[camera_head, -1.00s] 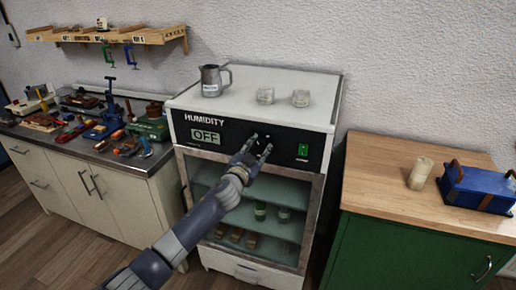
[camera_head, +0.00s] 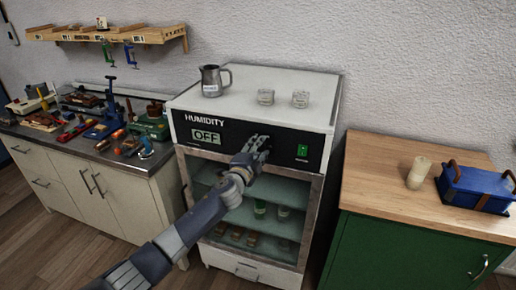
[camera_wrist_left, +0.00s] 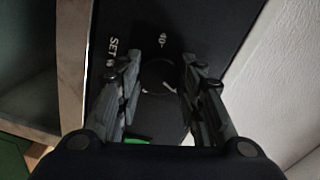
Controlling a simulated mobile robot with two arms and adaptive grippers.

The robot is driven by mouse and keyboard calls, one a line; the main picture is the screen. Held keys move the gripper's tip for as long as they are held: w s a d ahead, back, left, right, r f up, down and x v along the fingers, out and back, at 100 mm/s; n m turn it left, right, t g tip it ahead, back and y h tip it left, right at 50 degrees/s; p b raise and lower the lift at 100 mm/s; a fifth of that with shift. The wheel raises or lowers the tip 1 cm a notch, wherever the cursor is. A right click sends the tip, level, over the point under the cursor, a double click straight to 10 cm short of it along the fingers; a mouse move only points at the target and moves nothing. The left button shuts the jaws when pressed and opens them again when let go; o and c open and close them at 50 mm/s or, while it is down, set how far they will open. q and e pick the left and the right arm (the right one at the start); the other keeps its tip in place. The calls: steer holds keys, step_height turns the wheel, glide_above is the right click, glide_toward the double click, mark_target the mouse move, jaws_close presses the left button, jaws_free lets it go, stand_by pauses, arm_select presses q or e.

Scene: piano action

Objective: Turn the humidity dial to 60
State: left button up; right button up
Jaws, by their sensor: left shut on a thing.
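The humidity cabinet (camera_head: 275,113) has a black front panel with the word HUMIDITY and a display (camera_head: 206,136) reading OFF. My left gripper (camera_head: 259,143) is at the middle of this panel and covers the dial in the head view. In the left wrist view the black round dial (camera_wrist_left: 158,76) lies between the two fingers of my left gripper (camera_wrist_left: 160,62), which is shut on it. A short white mark shows on the dial. The labels SET and 40 are printed on the panel beside it. My right gripper is not in view.
A green switch (camera_head: 303,151) sits on the panel right of the dial. A tool bench (camera_head: 98,150) is at left, a wooden-topped green cabinet (camera_head: 385,165) at right.

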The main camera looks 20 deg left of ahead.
arm_select(q)
steer(key=shift+m, duration=0.6)
steer(key=o, duration=1.1)
steer(key=shift+c, duration=0.2)
steer(key=s, duration=1.2)
steer(key=shift+a+r, duration=0.25)
steer(key=shift+a, duration=0.05)
